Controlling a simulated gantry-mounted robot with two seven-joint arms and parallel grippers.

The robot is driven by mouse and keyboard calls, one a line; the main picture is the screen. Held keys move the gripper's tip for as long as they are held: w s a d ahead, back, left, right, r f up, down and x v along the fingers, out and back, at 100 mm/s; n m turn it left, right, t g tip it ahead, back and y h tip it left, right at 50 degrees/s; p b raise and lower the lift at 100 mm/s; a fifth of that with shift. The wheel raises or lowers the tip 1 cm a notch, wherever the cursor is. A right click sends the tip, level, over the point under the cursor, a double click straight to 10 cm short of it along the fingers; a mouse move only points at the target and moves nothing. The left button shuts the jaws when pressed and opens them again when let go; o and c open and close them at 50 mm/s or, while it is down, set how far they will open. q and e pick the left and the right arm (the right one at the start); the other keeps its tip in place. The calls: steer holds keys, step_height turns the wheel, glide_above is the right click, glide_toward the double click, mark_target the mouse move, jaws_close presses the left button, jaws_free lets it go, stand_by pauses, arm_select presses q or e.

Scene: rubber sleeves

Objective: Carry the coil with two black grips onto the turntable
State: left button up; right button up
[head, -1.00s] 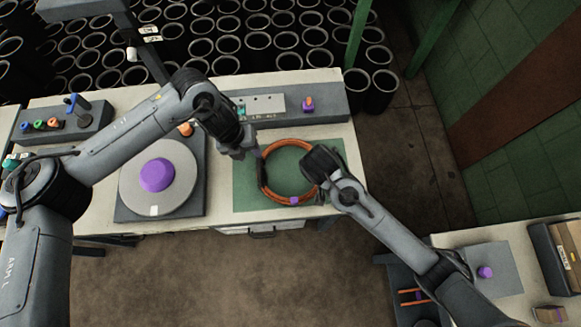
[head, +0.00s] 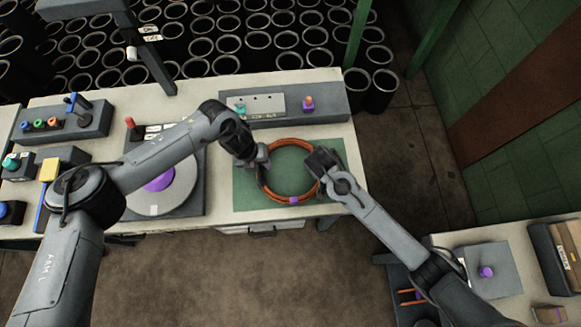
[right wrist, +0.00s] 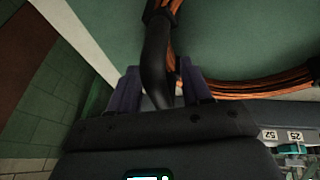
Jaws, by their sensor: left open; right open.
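An orange coil (head: 291,142) lies on a green mat (head: 243,200); it also shows in the right wrist view (right wrist: 285,78). My left gripper (head: 263,164) is open at the coil's left side, over the left black grip, which it mostly hides. My right gripper (head: 319,164) is at the coil's right side. In the right wrist view the right black grip (right wrist: 157,62) runs between its two open fingers (right wrist: 158,90). I cannot tell whether they touch it. The grey turntable (head: 180,197) with a purple centre (head: 159,181) stands left of the mat, partly under my left arm.
A grey block with a metal plate (head: 258,104) stands behind the mat. A red-topped post (head: 130,124) stands behind the turntable. A control box (head: 62,123) is at the far left. Dark tubes (head: 230,44) fill the floor behind. A side table (head: 505,265) is at lower right.

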arm_select(q)
jaws_close()
arm_select(e)
steer(key=c, duration=0.9)
jaws_close()
arm_select(q)
steer(key=shift+r, duration=0.15)
arm_select(e)
steer(key=shift+r, duration=0.1)
